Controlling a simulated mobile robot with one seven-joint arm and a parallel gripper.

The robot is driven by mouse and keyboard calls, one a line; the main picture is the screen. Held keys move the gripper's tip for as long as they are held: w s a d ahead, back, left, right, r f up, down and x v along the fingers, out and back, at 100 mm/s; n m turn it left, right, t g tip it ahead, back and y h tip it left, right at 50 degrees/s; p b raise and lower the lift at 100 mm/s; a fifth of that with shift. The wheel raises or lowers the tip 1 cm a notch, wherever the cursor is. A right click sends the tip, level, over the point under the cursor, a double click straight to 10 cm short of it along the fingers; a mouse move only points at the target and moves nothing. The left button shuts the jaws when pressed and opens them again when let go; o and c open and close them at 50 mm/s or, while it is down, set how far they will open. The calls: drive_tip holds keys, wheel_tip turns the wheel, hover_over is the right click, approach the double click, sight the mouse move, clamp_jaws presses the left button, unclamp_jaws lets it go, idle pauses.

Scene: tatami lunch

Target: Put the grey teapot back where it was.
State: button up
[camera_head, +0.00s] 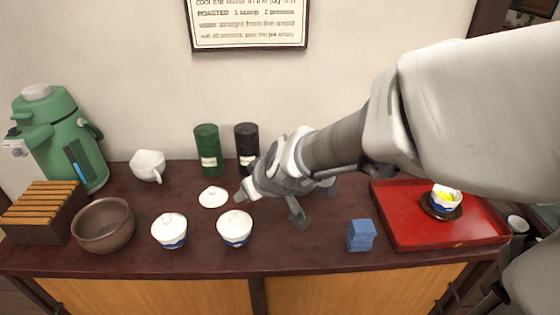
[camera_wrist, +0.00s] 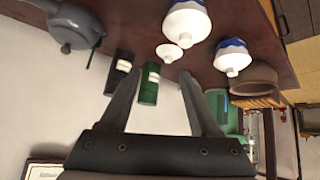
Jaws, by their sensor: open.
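The grey teapot (camera_wrist: 75,27) shows at the upper left of the wrist view, on the dark counter beside the black canister. Its top part is cut by the picture edge. In the head view I cannot make it out; my arm covers the area right of the black canister. My gripper (camera_head: 270,207) is above the middle of the counter in the head view. In the wrist view its two fingers (camera_wrist: 157,78) are spread with nothing held between them, and the teapot lies well outside them. No mark shows where the teapot stood before.
A green canister (camera_head: 208,150) and black canister (camera_head: 247,146) stand by the wall. Lidded cups (camera_head: 235,228), a white lid (camera_head: 213,197), brown bowl (camera_head: 103,225) and green air pot (camera_head: 62,135) are left. A blue block (camera_head: 361,235) and red tray (camera_head: 405,232) are right.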

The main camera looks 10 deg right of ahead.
drive_tip(key=s+d+r+m+g+h, duration=0.1)
drive_tip(key=s+d+r+m, duration=0.1)
drive_tip(key=s, duration=0.6)
drive_tip(key=s+d+r+m+g+h, duration=0.1)
drive_tip(key=s+d+r+m, duration=0.1)
drive_tip(key=s+d+r, duration=0.3)
drive_tip(key=s, duration=0.4)
drive_tip(key=shift+r, duration=0.2)
drive_tip(key=shift+d+r, duration=0.1)
wheel_tip(320, 180, up, 18)
drive_tip(key=p, duration=1.8)
drive_tip(key=shift+r, duration=0.15)
drive_tip(key=shift+c, duration=1)
drive_tip(key=shift+d+m, duration=0.15)
drive_tip(key=shift+m, duration=0.15)
